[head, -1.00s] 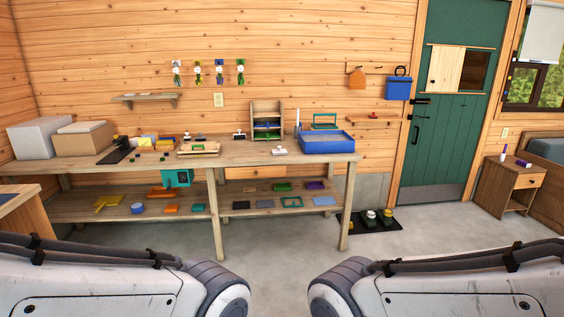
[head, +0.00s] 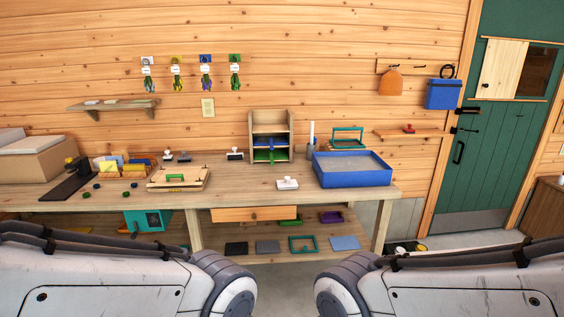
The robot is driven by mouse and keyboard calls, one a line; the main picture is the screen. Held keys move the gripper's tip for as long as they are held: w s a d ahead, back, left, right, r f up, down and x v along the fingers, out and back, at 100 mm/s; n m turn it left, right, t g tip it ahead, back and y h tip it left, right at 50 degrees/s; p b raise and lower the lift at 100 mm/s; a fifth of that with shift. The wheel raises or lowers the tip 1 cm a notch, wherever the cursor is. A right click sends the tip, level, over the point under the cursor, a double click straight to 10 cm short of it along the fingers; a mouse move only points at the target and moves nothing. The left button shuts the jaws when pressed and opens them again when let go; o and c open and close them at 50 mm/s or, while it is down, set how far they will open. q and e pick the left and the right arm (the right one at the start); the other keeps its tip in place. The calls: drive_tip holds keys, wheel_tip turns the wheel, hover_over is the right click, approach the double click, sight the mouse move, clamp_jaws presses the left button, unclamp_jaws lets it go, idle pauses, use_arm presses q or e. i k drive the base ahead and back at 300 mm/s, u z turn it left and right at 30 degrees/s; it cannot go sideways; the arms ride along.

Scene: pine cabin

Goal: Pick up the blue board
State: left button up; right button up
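Several flat pieces lie on the lower shelf of the workbench. A light blue-grey flat board (head: 345,243) is at the right, and a darker grey-blue one (head: 268,247) lies left of the teal frame. A small rack (head: 284,125) on the bench top holds blue and green pieces (head: 270,155), too small to make out. I cannot tell for sure which of these is the blue board. My two forearms show at the bottom left and right; both grippers are out of view.
The workbench (head: 240,196) spans the middle, with a blue sand-filled tray (head: 352,176), a stamp (head: 287,184) and a wooden press board (head: 178,181) on top. A drawer front (head: 254,214) hangs under the top. Bare floor shows in front.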

sight(259, 141)
drive_tip(key=i, duration=2.7)
drive_tip(key=u, duration=1.25)
